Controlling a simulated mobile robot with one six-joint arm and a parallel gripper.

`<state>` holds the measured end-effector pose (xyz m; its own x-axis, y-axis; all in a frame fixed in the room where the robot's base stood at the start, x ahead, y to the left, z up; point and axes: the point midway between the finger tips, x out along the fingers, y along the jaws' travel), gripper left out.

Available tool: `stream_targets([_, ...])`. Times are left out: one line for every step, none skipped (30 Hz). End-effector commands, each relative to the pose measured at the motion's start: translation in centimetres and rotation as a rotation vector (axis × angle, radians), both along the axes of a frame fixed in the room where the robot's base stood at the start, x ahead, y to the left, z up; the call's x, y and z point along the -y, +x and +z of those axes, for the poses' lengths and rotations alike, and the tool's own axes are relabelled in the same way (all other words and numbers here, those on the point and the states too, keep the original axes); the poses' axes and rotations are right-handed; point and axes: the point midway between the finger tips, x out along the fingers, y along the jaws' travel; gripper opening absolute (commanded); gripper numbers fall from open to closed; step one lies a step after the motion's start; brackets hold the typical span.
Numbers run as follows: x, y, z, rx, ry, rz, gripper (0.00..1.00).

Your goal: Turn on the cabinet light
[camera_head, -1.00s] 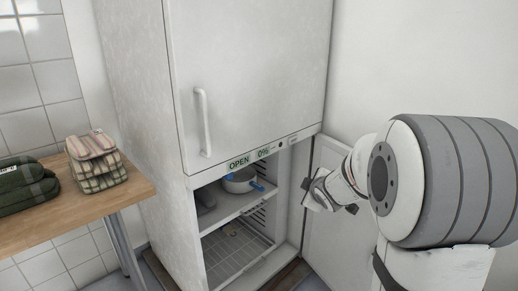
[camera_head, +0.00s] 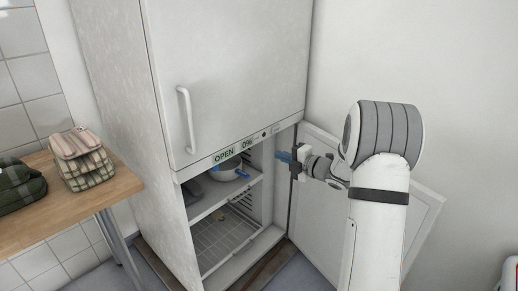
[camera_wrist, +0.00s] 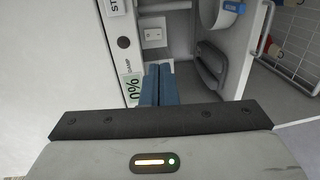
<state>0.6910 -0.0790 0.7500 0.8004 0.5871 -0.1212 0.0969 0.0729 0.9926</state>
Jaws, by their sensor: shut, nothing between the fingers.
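The tall white cabinet (camera_head: 120,110) has its upper door shut and its lower compartment open. A strip under the upper door carries an "OPEN" label (camera_head: 224,156) and a "0%" label (camera_head: 247,145). In the wrist view the "0%" label (camera_wrist: 133,90), a dark round button (camera_wrist: 124,42) and a small white switch plate (camera_wrist: 153,34) lie just beyond the fingers. My gripper (camera_head: 284,157) is shut and empty, at the right front of the open compartment. Its blue fingertips (camera_wrist: 160,72) point toward the plate; I cannot tell whether they touch anything.
The lower door (camera_head: 318,200) stands swung open on the right, behind my arm. A white pot with blue handles (camera_head: 226,173) and a grey item (camera_head: 193,188) sit on the shelf.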

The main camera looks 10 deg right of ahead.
Motion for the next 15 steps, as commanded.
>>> stream_targets([-0.3, 0.3, -0.1, 0.0, 0.0, 0.001, 0.0])
stream_targets([-0.4, 0.5, -0.2, 0.0, 0.0, 0.002, 0.0])
stream_targets([-0.7, 0.9, -0.3, -0.001, 0.001, 0.001, 0.0])
stream_targets([-1.0, 1.2, -0.4, -0.001, 0.0, 0.001, 0.0])
stream_targets([-1.3, 1.7, -0.5, -0.001, 0.001, 0.001, 0.0])
stream_targets([-1.8, 2.2, -0.6, -0.001, 0.001, 0.003, 0.0])
stream_targets([-2.1, 2.7, -0.7, 0.0, 0.0, 0.003, 0.0])
stream_targets([-2.5, 3.3, -0.8, 0.0, -0.001, 0.002, 0.0])
stream_targets([-3.1, 4.0, -0.9, 0.0, 0.0, 0.003, 0.0])
stream_targets([-3.4, 4.5, -1.0, 0.001, 0.001, 0.002, 0.0])
stream_targets([-3.8, 5.1, -1.1, -0.001, 0.0, 0.001, 0.0])
stream_targets([-4.3, 5.8, -1.2, 0.0, 0.0, 0.002, 0.0])
stream_targets([-4.7, 6.2, -1.3, 0.0, 0.0, 0.002, 0.0])
stream_targets([-5.0, 6.8, -1.3, 0.001, -0.001, 0.001, 0.0])
stream_targets([-5.5, 7.4, -1.5, -0.001, 0.001, 0.002, 0.0])
